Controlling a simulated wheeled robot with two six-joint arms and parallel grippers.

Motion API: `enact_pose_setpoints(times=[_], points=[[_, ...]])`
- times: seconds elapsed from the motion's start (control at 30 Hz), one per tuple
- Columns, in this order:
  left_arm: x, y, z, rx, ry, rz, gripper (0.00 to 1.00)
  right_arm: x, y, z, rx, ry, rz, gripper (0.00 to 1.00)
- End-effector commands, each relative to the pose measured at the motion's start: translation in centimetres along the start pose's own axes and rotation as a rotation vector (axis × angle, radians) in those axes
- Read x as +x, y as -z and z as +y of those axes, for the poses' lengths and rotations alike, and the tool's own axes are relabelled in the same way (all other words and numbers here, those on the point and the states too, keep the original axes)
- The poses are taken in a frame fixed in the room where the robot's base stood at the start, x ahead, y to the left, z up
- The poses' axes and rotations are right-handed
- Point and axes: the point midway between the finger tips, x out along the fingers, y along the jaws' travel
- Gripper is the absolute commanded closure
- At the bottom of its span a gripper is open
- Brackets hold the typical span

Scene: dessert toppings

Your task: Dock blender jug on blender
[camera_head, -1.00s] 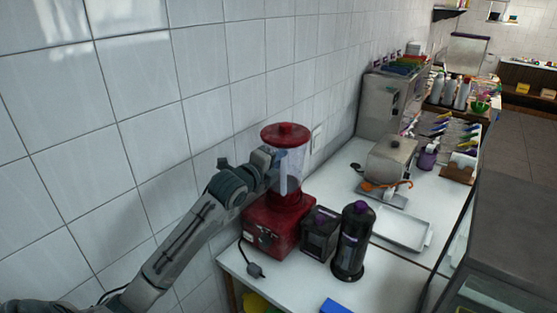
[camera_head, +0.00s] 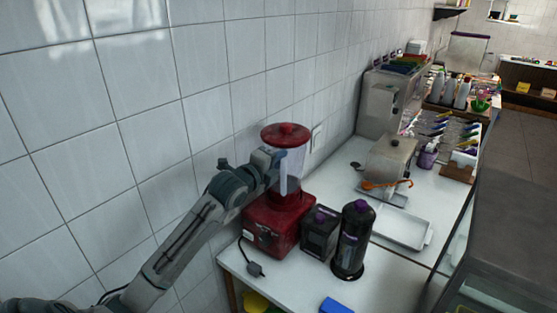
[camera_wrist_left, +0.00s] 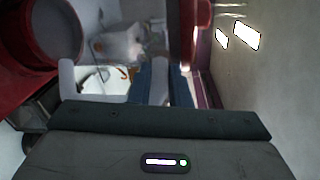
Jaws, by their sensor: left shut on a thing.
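The blender jug (camera_head: 292,172) is clear with a red lid (camera_head: 286,134) and stands upright over the red blender base (camera_head: 262,232). Its lower end meets the top of the base in the head view; I cannot tell if it is fully seated. My left gripper (camera_head: 274,163) is at the jug's left side, shut on its handle. In the left wrist view, the pale handle (camera_wrist_left: 158,80) shows between the bluish fingers, and the red base shows at the left (camera_wrist_left: 12,85). My right gripper is not in view.
A dark square container (camera_head: 320,234) and a black bottle with a purple cap (camera_head: 354,240) stand right of the base. A metal tray (camera_head: 402,228) lies beyond them. The tiled wall is close behind the blender.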

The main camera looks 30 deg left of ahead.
Motion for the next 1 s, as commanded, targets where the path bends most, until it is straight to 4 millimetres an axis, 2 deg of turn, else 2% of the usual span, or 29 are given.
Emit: enact_pose_setpoints(times=[0.43, 0.47, 0.5, 0.8, 1.0], points=[[0.1, 0.1, 0.5, 0.003, 0.007, 0.000, 1.00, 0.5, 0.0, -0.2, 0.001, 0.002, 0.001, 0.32], [0.1, 0.1, 0.5, 0.003, 0.007, 0.000, 0.81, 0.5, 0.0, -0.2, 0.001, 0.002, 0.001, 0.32], [0.0, 0.1, 0.5, 0.003, 0.007, 0.000, 0.74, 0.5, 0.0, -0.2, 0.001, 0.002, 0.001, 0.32], [0.0, 0.1, 0.9, -0.001, -0.005, 0.000, 0.74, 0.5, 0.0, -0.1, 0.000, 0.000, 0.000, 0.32], [-1.4, 0.1, 0.8, 0.003, -0.004, -0.001, 0.74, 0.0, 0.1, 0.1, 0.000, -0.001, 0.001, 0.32]])
